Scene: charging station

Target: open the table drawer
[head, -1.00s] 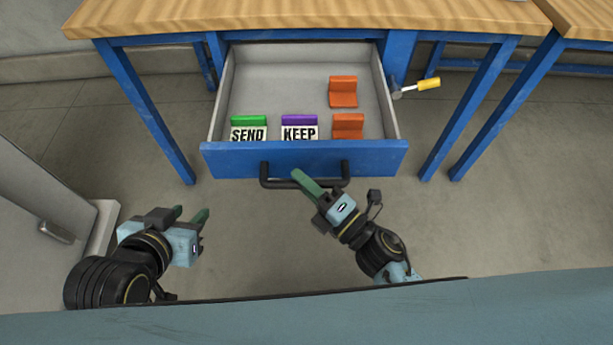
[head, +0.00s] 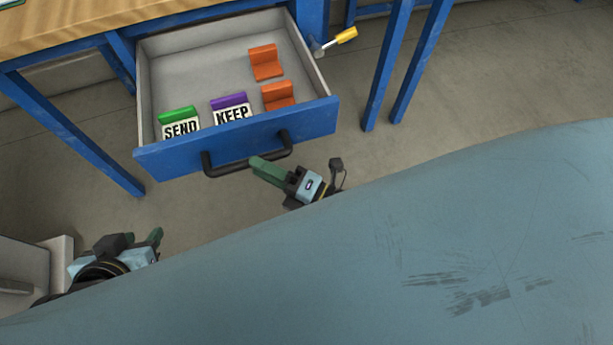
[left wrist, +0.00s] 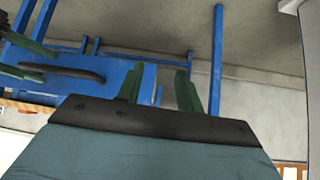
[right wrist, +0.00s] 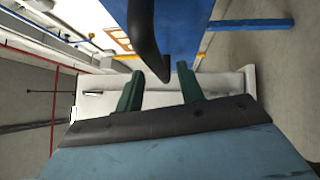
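The table drawer (head: 300,130), with a blue front and grey inside, stands pulled out from the table in the head view. Its dark bar handle (head: 222,170) is on the front. My right gripper (head: 262,168) is at the handle's right part; the right wrist view shows its green fingers (right wrist: 160,85) apart, the handle (right wrist: 150,45) reaching between their tips without clearly touching either. My left gripper (head: 155,240) is open and empty, low at the left, away from the drawer; its fingers (left wrist: 160,82) show apart in the left wrist view.
In the drawer are a green SEND block (head: 180,122), a purple KEEP block (head: 231,110) and two orange blocks (head: 266,62). A yellow-handled tool (head: 342,38) sticks out at the drawer's right. Blue table legs (head: 385,70) stand right of it.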

